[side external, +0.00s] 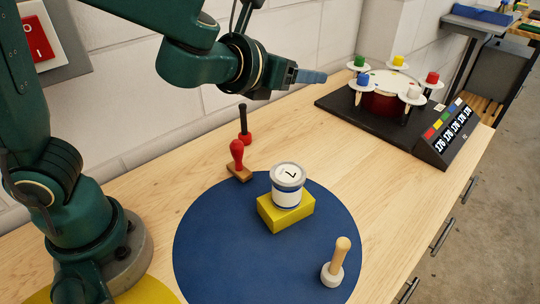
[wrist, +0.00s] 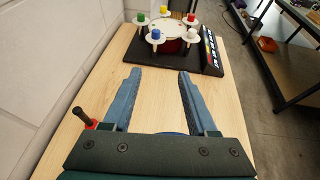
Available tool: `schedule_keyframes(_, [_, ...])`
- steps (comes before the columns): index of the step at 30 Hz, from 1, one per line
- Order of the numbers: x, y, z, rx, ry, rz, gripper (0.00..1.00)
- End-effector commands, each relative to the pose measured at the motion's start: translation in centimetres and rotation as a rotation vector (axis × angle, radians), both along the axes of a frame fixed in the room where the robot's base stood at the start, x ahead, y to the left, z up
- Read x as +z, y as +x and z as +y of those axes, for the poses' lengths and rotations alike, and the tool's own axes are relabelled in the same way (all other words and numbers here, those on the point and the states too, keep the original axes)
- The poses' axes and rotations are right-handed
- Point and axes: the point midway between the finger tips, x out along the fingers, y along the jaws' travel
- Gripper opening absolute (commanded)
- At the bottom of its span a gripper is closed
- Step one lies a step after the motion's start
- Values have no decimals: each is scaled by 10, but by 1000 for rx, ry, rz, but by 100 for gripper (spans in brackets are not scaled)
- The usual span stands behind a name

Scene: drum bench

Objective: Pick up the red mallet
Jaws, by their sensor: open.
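The red mallet (side external: 244,137) stands head down on the wooden bench near the wall, its black handle pointing up. In the wrist view the red mallet (wrist: 92,124) shows at the lower left, outside my left finger, its head partly hidden by my gripper. My gripper (side external: 312,77) is held level, high above the bench, above and to the right of the mallet in the side view. In the wrist view my gripper (wrist: 159,74) is open, with nothing between its fingers.
A red stamp-like object on a wooden base (side external: 238,160) stands close in front of the mallet. A white tin (side external: 288,186) sits on a yellow block (side external: 285,212) on a blue round mat (side external: 215,255). A pale mallet (side external: 332,273) stands there too. A drum stand (side external: 335,104) is at the back.

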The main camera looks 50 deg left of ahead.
Motion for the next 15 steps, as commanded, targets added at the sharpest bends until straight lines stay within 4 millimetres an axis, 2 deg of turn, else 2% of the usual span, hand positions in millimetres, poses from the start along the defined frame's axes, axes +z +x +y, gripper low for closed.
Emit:
schedule_keyframes(11, [50,0,1,4,-9,-8,58])
schedule_keyframes(15, [48,7,56,238,-5,9,58])
